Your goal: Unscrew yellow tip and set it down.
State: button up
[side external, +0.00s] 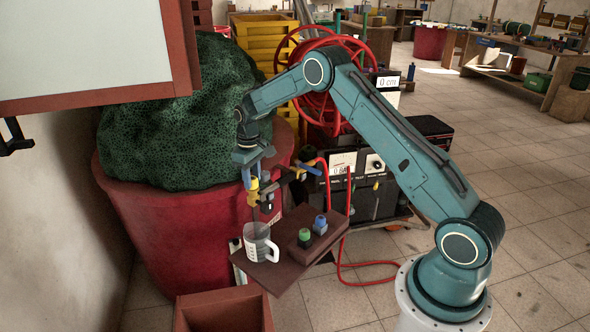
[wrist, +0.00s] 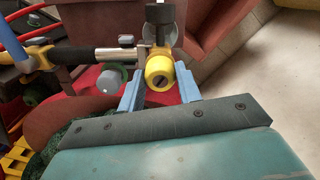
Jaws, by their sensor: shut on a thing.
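The yellow tip (wrist: 158,73) sits at the end of a fitting with a metal tube (wrist: 95,54). The two pale blue fingers of my gripper (wrist: 160,88) stand on either side of the tip in the wrist view and are shut on it. In the side view my gripper (side external: 250,172) points down with the yellow tip (side external: 253,187) at its fingers. The tip still appears in line with the fitting; whether its thread is engaged cannot be told.
A clear measuring jug (side external: 257,243) stands on a brown board below the fitting. A brown block beside it carries a green tip (side external: 304,237) and a blue tip (side external: 320,224). A big red tub (side external: 190,240) stands close behind, and a red hose (side external: 365,282) runs nearby.

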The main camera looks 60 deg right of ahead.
jog(key=shift+d+n, duration=0.15)
jog(key=shift+n, duration=0.25)
jog(key=shift+n, duration=0.6)
jog(key=o, duration=0.5)
jog(key=shift+o, duration=0.2)
jog(key=shift+m, duration=0.9)
jog(key=shift+m, duration=0.8)
